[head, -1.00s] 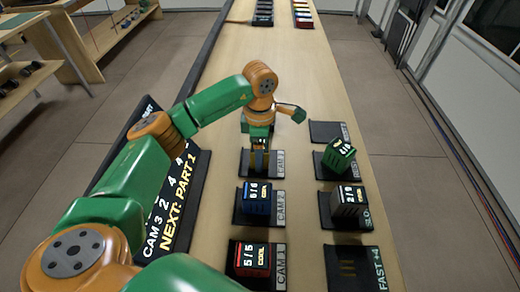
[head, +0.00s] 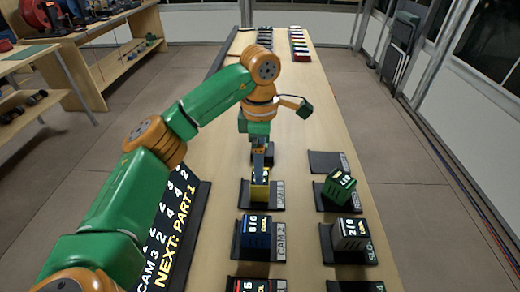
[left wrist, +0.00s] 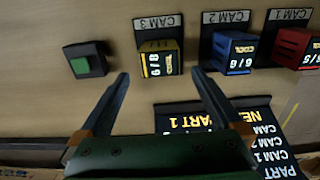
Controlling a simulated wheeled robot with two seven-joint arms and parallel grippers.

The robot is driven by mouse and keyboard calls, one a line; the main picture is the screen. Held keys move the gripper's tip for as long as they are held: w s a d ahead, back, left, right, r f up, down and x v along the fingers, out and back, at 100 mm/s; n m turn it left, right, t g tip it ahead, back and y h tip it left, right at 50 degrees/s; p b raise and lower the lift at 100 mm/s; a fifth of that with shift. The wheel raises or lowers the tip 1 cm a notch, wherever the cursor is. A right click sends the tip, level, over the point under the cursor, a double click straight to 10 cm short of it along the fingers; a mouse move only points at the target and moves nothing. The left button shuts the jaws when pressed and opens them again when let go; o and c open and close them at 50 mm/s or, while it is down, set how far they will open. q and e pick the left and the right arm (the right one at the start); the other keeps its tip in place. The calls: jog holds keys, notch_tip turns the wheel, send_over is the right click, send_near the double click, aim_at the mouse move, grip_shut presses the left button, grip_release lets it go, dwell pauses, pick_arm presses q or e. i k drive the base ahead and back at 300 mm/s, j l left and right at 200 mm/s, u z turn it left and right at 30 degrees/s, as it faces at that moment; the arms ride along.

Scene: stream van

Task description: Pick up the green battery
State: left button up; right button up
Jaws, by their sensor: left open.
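The green battery (head: 340,187) sits tilted on a dark dock at the right side of the bench in the head view. I do not see it in the left wrist view. My left gripper (head: 259,163) is above the bench near the CAM 3 dock, to the left of and apart from the green battery. In the left wrist view its two fingers (left wrist: 161,80) are spread with nothing between them. A yellow battery (left wrist: 158,60) in the CAM 3 dock lies beyond the fingertips. My right gripper is not in view.
A blue battery (head: 256,234) stands in the CAM 2 dock and a grey battery (head: 350,234) in the SLOW dock. A red battery (left wrist: 294,46) is in the CAM 1 dock. A dark block with a green square (left wrist: 82,66) is beside CAM 3.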

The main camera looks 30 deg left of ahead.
aim_at(339, 187)
jog(key=k+l, duration=0.5)
jog(key=k, duration=0.2)
jog(key=k+l, duration=0.5)
jog(key=k, duration=0.15)
